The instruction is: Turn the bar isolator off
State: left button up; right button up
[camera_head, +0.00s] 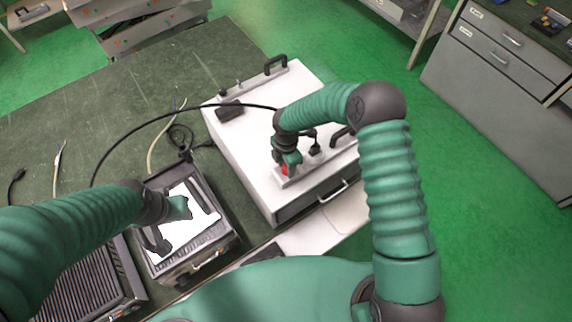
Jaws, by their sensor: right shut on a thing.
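The bar isolator is a light bar (317,163) on the near right part of a white box, with a red part (285,170) at its left end. My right gripper (286,163) is at that end, shut on the red part, and largely hides it. The exact position of the switch is hidden. My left gripper (172,222) is over a dark case with a white sheet, away from the isolator. Whether its fingers are apart is unclear.
The white box (245,145) has black handles and stands on a green worktable (120,95). A black cable (140,122) runs across the table to it. The dark case (217,247) and a ribbed dark unit (85,285) stand nearby. Grey drawers (500,85) stand beyond the green floor.

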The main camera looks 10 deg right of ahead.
dwell(0.4)
jog(key=o, duration=1.4)
notch_tip(320, 180, up, 17)
jog(key=shift+f+b, duration=0.1)
jog(key=shift+b, duration=1)
jog(key=s+d+f+m+t+b, duration=0.1)
jog(key=s+d+m, duration=0.2)
jog(key=s+m, duration=0.2)
jog(key=s+d+f+m+b, duration=0.1)
jog(key=s+d+f+m, duration=0.1)
jog(key=s+m, duration=0.4)
jog(key=s+d+f+m+t+b, duration=0.1)
jog(key=s+d+m, duration=0.3)
jog(key=m, duration=0.7)
jog(key=shift+s+f+t+b, duration=0.15)
jog(key=shift+s+t+b, duration=0.2)
jog(key=shift+s, duration=0.9)
